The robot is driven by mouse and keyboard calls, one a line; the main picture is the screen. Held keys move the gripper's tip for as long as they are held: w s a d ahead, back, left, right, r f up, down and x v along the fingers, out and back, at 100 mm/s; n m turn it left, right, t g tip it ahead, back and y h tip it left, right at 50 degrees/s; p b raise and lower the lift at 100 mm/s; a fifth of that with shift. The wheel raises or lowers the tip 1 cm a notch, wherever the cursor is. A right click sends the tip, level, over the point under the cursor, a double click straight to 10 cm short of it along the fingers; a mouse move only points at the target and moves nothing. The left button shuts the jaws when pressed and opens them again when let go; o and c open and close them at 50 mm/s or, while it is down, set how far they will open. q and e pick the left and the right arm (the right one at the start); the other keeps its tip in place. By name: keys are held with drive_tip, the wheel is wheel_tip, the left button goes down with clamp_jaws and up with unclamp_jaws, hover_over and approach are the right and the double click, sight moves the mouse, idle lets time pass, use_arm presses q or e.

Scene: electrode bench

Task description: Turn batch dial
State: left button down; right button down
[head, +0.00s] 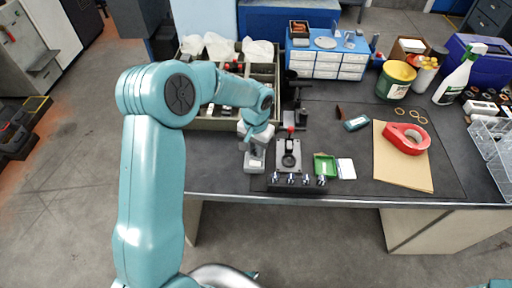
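My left arm comes in from the left and bends over the bench. Its gripper (252,143) points down at the bench's left front part, over or against a small grey block-like piece (255,161). The fingertips are too small and overlapped to tell open from shut. Just right of it stands a grey plate fixture (289,156) with a dark round part and a red-tipped lever. In front is a black strip with several silver knobs (297,182). No part is clearly readable as the batch dial. My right gripper is not in view.
A compartment tray (190,122) with white bags stands behind my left arm. The bench's front edge is near the knobs.

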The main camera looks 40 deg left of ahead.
use_arm(q)
drive_tip(key=shift+m, duration=0.4)
drive_tip(key=m, duration=0.3)
drive_tip(key=shift+w, duration=0.1)
drive_tip(key=m, duration=0.3)
drive_tip(key=shift+m, duration=0.3)
drive_tip(key=m+p, duration=0.1)
drive_tip(key=m, duration=0.3)
drive_tip(key=shift+m+p, duration=0.35)
drive_tip(key=shift+m, duration=1.75)
drive_tip(key=shift+f, duration=0.1)
drive_tip(key=c, duration=1)
unclamp_jaws()
drive_tip(key=shift+w+d, duration=0.1)
